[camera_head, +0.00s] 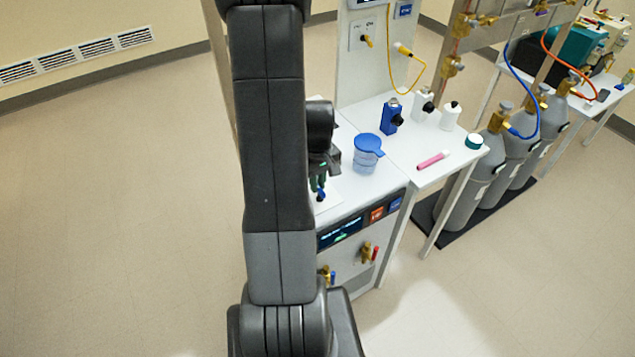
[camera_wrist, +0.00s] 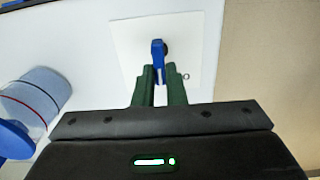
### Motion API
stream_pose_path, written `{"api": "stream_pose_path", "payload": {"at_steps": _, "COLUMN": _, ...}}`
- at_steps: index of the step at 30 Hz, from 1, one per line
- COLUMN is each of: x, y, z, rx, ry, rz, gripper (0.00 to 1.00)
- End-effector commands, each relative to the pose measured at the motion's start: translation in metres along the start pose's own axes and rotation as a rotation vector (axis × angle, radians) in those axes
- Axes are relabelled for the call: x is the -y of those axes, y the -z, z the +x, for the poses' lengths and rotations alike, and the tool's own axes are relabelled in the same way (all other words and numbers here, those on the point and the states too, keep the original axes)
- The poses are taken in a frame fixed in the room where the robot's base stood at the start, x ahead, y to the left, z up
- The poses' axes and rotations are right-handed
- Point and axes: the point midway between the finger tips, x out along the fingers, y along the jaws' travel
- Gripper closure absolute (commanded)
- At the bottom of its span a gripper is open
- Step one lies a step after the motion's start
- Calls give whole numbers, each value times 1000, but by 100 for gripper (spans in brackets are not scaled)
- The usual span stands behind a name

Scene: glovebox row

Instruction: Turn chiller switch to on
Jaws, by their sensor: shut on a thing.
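The blue switch handle (camera_wrist: 157,52) stands on a square white plate (camera_wrist: 205,40) in the wrist view. My gripper (camera_wrist: 160,75), with dark green fingers, is shut on the handle, one finger on each side of it. In the head view my gripper (camera_head: 318,184) is over the top of the white chiller (camera_head: 353,217), partly hidden by my arm. A bit of the blue handle (camera_head: 320,195) shows under the fingers. The chiller front has a lit dark display (camera_head: 340,233). I cannot read the switch position from these frames.
A clear jug with a blue lid (camera_head: 368,150) stands close to the right of my gripper; it is at left in the wrist view (camera_wrist: 35,95). A blue bottle (camera_head: 392,116), white bottles and a pink tube (camera_head: 433,160) are on the adjoining table. Grey cylinders (camera_head: 470,190) stand beyond. The left floor is clear.

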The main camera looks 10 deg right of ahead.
Motion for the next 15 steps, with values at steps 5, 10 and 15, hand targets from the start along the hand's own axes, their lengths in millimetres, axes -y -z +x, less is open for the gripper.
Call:
{"api": "stream_pose_path", "payload": {"at_steps": 5, "x": -2, "y": 1, "z": 2, "rx": -2, "ry": -1, "rz": 94, "gripper": 100}}
{"api": "stream_pose_path", "payload": {"at_steps": 10, "x": -3, "y": 0, "z": 2, "rx": -2, "ry": -1, "rz": 217, "gripper": 100}}
{"api": "stream_pose_path", "payload": {"at_steps": 15, "x": -5, "y": 0, "z": 1, "rx": -2, "ry": -1, "rz": 336, "gripper": 100}}
